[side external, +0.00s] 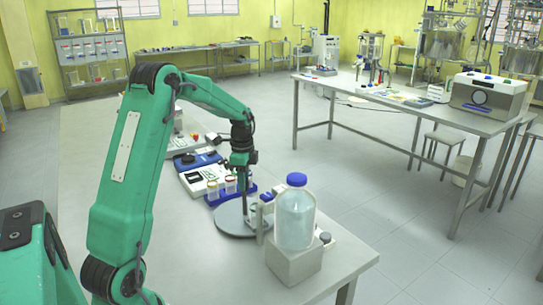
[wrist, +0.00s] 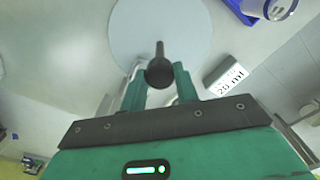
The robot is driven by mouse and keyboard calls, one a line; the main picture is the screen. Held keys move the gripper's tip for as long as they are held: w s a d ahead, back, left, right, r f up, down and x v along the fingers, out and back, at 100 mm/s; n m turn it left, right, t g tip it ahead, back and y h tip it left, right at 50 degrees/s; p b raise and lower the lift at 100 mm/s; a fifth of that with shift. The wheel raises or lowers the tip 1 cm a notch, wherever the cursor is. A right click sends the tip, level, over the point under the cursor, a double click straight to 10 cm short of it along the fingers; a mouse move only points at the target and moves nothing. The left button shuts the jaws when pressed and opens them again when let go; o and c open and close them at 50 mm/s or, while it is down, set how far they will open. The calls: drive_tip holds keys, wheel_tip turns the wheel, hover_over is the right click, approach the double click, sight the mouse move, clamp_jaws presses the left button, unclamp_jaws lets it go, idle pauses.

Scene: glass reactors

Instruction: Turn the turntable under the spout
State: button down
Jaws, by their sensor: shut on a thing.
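The turntable is a flat grey disc (side external: 229,222) on the bench, left of the bottle; the wrist view shows it as a pale disc (wrist: 175,25) ahead of my fingers. My gripper (side external: 245,203) reaches down over the disc. In the wrist view my gripper (wrist: 159,88) has its green fingers on both sides of a black knob (wrist: 159,70) and is shut on it. A thin dark stem runs from the knob over the disc.
A blue rack (side external: 231,193) with small jars stands behind the disc, close to my wrist. Blue and white devices (side external: 197,161) lie farther back. In the wrist view a grey block with a "20 ml" label (wrist: 230,80) sits right of my fingers. The front-left bench is clear.

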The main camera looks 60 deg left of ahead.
drive_tip(key=shift+r, duration=0.1)
idle(0.3)
drive_tip(key=c, duration=1.1)
unclamp_jaws()
drive_tip(key=shift+o, duration=0.2)
drive_tip(key=shift+r, duration=3.9)
drive_tip(key=shift+d, duration=0.15)
